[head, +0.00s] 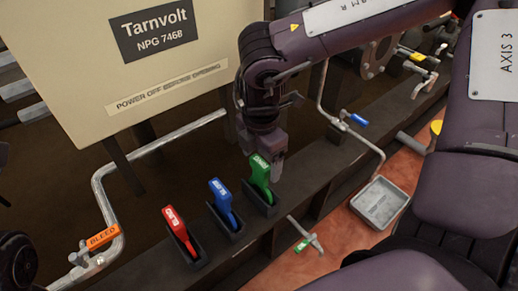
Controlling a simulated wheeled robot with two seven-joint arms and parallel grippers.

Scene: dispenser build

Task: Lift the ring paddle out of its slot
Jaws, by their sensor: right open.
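Three paddles stand in separate dark slots on a dark beam: a red paddle (178,229), a blue paddle (222,200) and a green paddle (261,175). Their white labels are too small to read surely, so I cannot tell by name which is the ring paddle. My right gripper (270,164) points down at the green paddle's upper end. It is open, with one finger showing just right of the green handle; the other finger is hidden. I cannot tell whether it touches the handle. The green paddle sits in its slot (262,208). My left gripper is not in view.
A large cream panel (130,60) marked Tarnvolt stands behind at left. A pipe with an orange BLEED tag (102,238) is at lower left. A blue-handled valve (354,120), a green-handled valve (303,244) and a grey tray (380,202) lie to the right.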

